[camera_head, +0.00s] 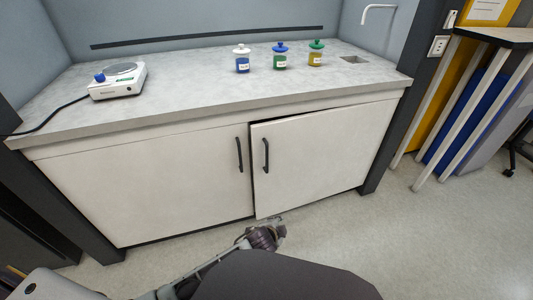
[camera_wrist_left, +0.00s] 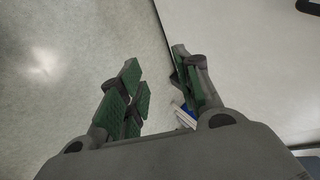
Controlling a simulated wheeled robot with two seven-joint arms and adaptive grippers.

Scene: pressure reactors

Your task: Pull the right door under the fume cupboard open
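The right door (camera_head: 320,150) under the fume cupboard stands slightly ajar, with its left edge out from the cupboard front. It has a dark vertical handle (camera_head: 265,155) near that edge. My left gripper (camera_head: 272,230) is low at the bottom left corner of this door. In the left wrist view my left gripper (camera_wrist_left: 161,90) is open, its green-padded fingers apart. A pale panel (camera_wrist_left: 250,50), apparently the door, lies on the right, and the right finger overlaps its edge. I cannot tell whether they touch. My right gripper is not in view.
The left door (camera_head: 170,180) is closed. Table legs (camera_head: 455,120) stand at right. The floor (camera_head: 400,240) in front is clear.

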